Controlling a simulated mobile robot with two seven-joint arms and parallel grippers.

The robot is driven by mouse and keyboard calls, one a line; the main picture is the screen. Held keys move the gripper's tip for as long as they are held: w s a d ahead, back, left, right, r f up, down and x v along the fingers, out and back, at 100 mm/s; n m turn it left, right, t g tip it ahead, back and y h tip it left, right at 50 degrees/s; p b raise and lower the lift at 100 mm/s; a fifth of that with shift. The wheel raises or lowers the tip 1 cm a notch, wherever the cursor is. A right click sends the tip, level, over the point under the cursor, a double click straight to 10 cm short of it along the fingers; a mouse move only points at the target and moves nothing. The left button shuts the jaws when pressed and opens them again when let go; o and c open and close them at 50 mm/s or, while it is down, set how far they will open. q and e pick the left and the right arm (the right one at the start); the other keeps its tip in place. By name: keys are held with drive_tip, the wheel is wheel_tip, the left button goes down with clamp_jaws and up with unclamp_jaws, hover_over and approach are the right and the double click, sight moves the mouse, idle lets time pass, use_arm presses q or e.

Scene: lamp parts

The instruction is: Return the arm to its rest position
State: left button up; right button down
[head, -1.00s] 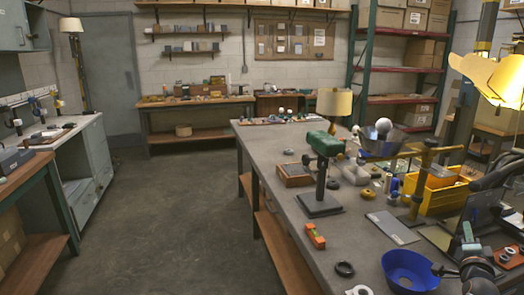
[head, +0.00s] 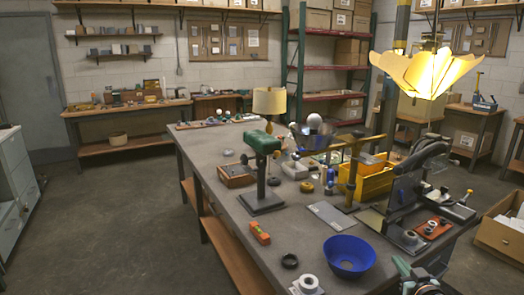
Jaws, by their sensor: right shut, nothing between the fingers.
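My right gripper (head: 418,277) shows only in part at the bottom edge of the head view, low and right of the blue bowl. It is dark, shut and empty, apart from the bowl. My left gripper is not in view. A lit lamp with a yellow petal-like shade (head: 425,72) hangs at the upper right. A second lamp with a plain beige shade (head: 269,101) stands at the far part of the workbench.
The grey workbench (head: 290,222) holds a blue bowl (head: 349,256), a green-headed stand (head: 262,170), a yellow bin (head: 372,184), an orange level (head: 260,233) and a white roll (head: 308,284). A cardboard box (head: 500,235) is at the right. The floor at left is clear.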

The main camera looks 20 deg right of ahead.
drive_tip(key=s+a+f+n+g+y, duration=0.3)
drive_tip(key=s+a+f+n+g, duration=0.15)
drive_tip(key=s+a+f, duration=0.75)
drive_tip(key=s+a+f+n+g+y, duration=0.3)
drive_tip(key=s+a+f+n, duration=0.2)
drive_tip(key=s+a+f, duration=0.6)
drive_tip(key=s+a+r+m+t, duration=0.1)
drive_tip(key=a+r+m, duration=0.1)
drive_tip(key=a, duration=0.4)
drive_tip(key=s+a+r+m+p, duration=0.1)
drive_tip(key=a+m, duration=0.2)
drive_tip(key=a, duration=0.3)
drive_tip(key=shift+r+t+y, duration=0.35)
drive_tip(key=shift+r+y, duration=0.05)
